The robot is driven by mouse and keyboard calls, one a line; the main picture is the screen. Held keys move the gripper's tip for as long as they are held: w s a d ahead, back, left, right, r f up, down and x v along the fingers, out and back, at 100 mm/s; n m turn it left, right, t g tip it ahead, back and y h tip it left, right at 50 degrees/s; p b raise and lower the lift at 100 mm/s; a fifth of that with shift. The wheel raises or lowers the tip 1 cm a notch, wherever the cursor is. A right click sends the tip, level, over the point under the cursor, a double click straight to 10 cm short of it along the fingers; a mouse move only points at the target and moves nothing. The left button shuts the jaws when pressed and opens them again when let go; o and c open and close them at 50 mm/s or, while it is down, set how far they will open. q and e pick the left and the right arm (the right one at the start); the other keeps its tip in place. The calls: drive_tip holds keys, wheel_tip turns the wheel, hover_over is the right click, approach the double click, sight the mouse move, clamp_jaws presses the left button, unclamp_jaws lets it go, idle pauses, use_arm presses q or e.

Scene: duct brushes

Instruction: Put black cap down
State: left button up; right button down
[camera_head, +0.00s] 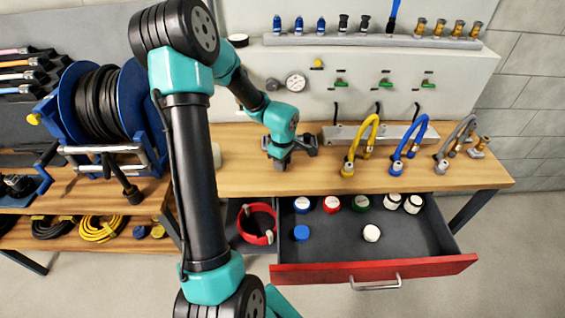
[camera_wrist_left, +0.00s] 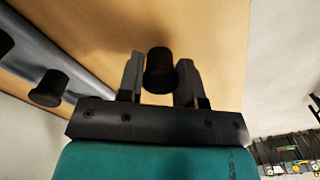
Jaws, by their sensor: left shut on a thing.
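My left gripper (camera_head: 290,152) is low over the wooden workbench, left of the grey hose block. In the left wrist view its two fingers (camera_wrist_left: 160,82) are shut on a dark round piece, the black cap (camera_wrist_left: 160,68). The wooden top shows behind the cap; I cannot tell whether the cap touches it. In the head view the cap is hidden or too small to make out at the gripper. My right gripper is not in view.
Yellow, blue and grey hoses (camera_head: 408,150) stand right of the gripper. Below the bench, an open red-fronted drawer (camera_head: 375,268) holds several coloured caps. Bare benchtop (camera_head: 238,178) lies left of the gripper.

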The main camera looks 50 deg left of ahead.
use_arm(q)
drive_tip(key=shift+f, duration=0.25)
drive_tip(key=shift+f, duration=0.1)
drive_tip(key=o, duration=0.9)
wheel_tip(320, 180, up, 12)
idle(0.3)
idle(0.5)
wheel_tip(320, 180, down, 12)
drive_tip(key=shift+f, duration=0.1)
idle(0.5)
drive_tip(key=shift+r, duration=0.25)
